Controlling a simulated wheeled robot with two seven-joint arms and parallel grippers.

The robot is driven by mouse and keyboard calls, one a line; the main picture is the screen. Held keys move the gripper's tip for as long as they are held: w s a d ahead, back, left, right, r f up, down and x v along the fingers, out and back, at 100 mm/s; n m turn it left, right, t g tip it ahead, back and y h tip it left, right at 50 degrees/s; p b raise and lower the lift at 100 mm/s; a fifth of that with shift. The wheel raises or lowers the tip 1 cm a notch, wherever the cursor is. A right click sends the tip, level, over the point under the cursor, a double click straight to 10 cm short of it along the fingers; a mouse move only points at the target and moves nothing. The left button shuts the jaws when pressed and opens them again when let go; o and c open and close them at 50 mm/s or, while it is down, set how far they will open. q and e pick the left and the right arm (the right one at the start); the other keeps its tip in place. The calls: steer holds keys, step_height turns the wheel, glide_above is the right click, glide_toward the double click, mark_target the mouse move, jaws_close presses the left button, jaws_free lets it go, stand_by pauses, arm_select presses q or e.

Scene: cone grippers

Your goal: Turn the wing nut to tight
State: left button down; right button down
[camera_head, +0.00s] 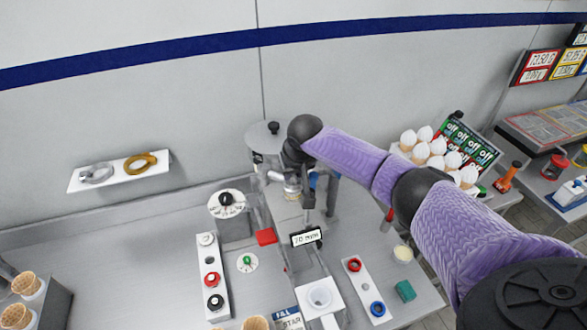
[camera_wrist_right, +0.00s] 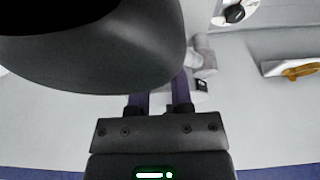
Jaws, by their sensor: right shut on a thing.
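My right gripper (camera_head: 291,172) reaches down at the middle of the cone machine (camera_head: 265,138), against its pale metal spout part (camera_head: 291,186). In the right wrist view the two dark purple fingers of my right gripper (camera_wrist_right: 161,88) stand close to a pale grey machine part (camera_wrist_right: 204,55). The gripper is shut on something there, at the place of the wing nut. The wing nut itself is hidden by the jaws, the wrist and a large dark shape in the wrist view, so its angle cannot be told. My left gripper is not in view.
A dial plate (camera_head: 226,203), a button panel (camera_head: 212,280), a small green knob (camera_head: 247,261) and a red block (camera_head: 266,237) are close by. A "70 mm" display (camera_head: 306,237) stands in front. White-topped cones (camera_head: 437,150) are at right.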

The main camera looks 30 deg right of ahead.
steer(key=c, duration=0.5)
jaws_free()
steer(key=shift+c, duration=0.2)
steer(key=v, duration=0.9)
steer(key=shift+s+r+p, duration=0.25)
steer(key=shift+r+p, duration=0.05)
steer(key=shift+r, duration=0.05)
